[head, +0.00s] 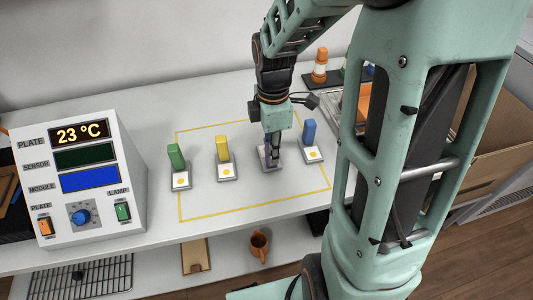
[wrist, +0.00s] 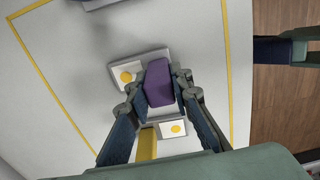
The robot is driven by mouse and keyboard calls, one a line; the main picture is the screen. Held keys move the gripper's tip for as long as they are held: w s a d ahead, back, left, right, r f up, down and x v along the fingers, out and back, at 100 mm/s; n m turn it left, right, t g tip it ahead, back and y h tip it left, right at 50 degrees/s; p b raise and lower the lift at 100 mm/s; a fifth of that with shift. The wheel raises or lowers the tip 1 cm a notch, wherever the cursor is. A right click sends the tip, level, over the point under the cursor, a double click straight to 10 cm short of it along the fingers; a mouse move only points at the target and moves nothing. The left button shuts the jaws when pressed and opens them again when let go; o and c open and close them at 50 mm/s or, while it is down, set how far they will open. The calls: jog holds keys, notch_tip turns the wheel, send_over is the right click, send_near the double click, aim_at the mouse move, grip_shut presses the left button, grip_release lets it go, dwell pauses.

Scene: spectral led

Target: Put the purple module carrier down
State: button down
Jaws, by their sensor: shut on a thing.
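The purple module carrier (wrist: 158,82) has an upright purple block on a pale grey base with a yellow dot. My gripper (wrist: 155,98) is shut on the purple block, with one finger on each side. In the head view the carrier's base (head: 263,157) shows under my gripper (head: 272,146), between the yellow and blue carriers. The fingers hide most of the block there. The base is at or very near the table top; I cannot tell whether it touches. The carrier looks upright.
A yellow line (head: 253,209) frames an area on the white table (head: 150,215). A green carrier (head: 177,160), a yellow carrier (head: 222,150) and a blue carrier (head: 309,135) stand inside it. The yellow carrier (wrist: 148,145) is close beside my gripper. A control box (head: 90,165) reads 23 °C.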

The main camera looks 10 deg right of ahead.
jog(key=shift+f, duration=0.15)
jog(key=c, duration=2.2)
grip_release()
jog(key=shift+f, duration=0.1)
jog(key=o, duration=0.5)
jog(key=shift+c, duration=0.2)
notch_tip(320, 180, up, 12)
jog(key=shift+r+p, duration=0.25)
jog(key=shift+p, duration=0.85)
